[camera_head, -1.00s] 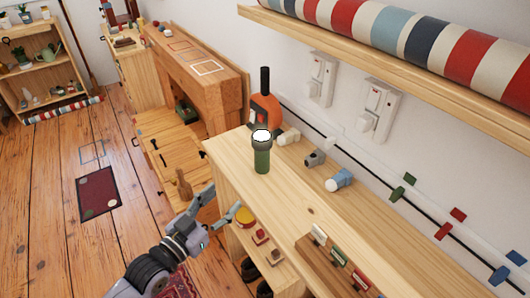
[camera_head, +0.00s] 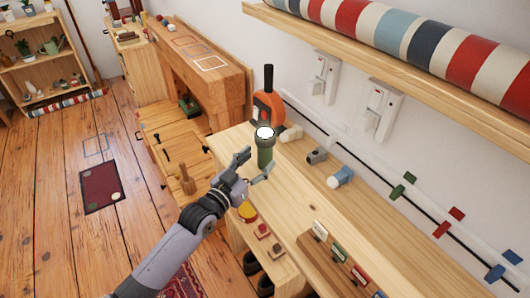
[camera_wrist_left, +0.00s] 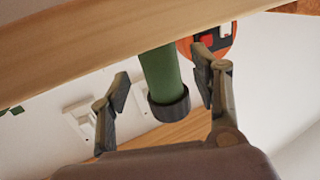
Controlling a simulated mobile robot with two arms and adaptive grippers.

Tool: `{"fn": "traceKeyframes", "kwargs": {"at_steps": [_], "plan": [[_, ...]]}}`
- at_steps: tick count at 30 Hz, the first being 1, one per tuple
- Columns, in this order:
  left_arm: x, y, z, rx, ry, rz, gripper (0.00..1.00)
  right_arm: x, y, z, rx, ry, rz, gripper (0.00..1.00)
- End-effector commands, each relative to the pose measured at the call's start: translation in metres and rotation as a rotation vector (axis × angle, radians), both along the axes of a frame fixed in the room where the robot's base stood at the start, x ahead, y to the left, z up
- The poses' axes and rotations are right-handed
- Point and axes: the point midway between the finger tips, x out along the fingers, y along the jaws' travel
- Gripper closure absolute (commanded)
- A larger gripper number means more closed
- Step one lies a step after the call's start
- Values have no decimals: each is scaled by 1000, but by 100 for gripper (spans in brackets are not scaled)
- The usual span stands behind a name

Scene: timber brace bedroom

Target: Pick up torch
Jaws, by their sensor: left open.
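The green torch (camera_head: 265,152) stands upright on the wooden shelf top (camera_head: 318,207), with its white lens end up. In the left wrist view the torch (camera_wrist_left: 163,78) shows between the two fingers, with its dark ribbed head toward the palm. My left gripper (camera_head: 256,166) is open beside the torch at the shelf's front edge. In the left wrist view the open fingers (camera_wrist_left: 163,90) stand on either side of the torch, with visible gaps. The lower part of the torch is partly hidden by a finger in the head view. My right gripper does not show.
An orange device (camera_head: 268,105) stands close behind the torch. Several small fittings, including a blue-and-white one (camera_head: 340,177), lie to the right. A long wall shelf (camera_head: 400,65) with a striped roll overhangs the back. Lower shelves hold small items under the top.

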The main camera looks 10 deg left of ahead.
Motion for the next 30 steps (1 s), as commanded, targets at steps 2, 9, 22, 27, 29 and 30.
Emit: {"fn": "traceKeyframes", "kwargs": {"at_steps": [2,9,22,27,29,30], "plan": [[13,-5,7,-1,-2,0,43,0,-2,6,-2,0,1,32],[38,-16,6,0,-1,0,43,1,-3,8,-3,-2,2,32],[39,-16,5,0,-1,0,55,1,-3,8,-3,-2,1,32],[39,-16,5,0,-1,0,66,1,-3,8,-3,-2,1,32],[39,-16,5,0,-1,0,70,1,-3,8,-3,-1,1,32],[39,-16,5,0,-1,0,73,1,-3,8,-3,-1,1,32]]}}
